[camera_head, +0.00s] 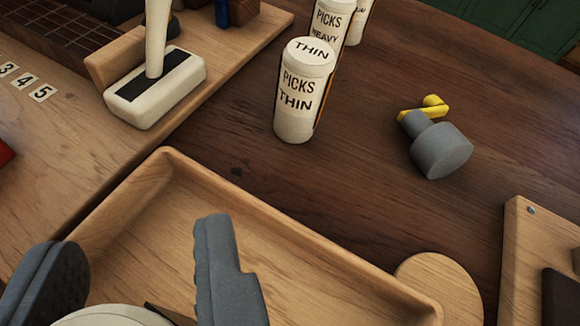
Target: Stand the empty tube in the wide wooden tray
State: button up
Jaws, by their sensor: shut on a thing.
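The wide wooden tray (290,240) fills the lower middle of the view, with its bare floor showing. My gripper (130,250) is at the lower left, its two grey fingers over the tray. It is shut on a cream round-ended tube (100,317), which shows only as a curved edge at the bottom of the frame. A dark patch shows beside its right edge. The rest of the tube is cut off, so I cannot tell whether its base touches the tray.
Upright cream tubes, one marked "PICKS THIN" (300,95), stand behind the tray. A grey and yellow object (440,145) lies right of them. A round wooden disc (440,285) is by the tray's right corner. A white block (155,90) sits on the wooden board at upper left.

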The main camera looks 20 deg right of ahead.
jog(key=shift+w+d+f, duration=0.2)
jog(key=shift+w+d, duration=0.65)
jog(key=shift+w, duration=0.1)
notch_tip(320, 180, down, 4)
jog(key=shift+r, duration=0.25)
jog(key=o, duration=1)
jog(key=shift+c, duration=0.2)
jog(key=shift+r, duration=0.1)
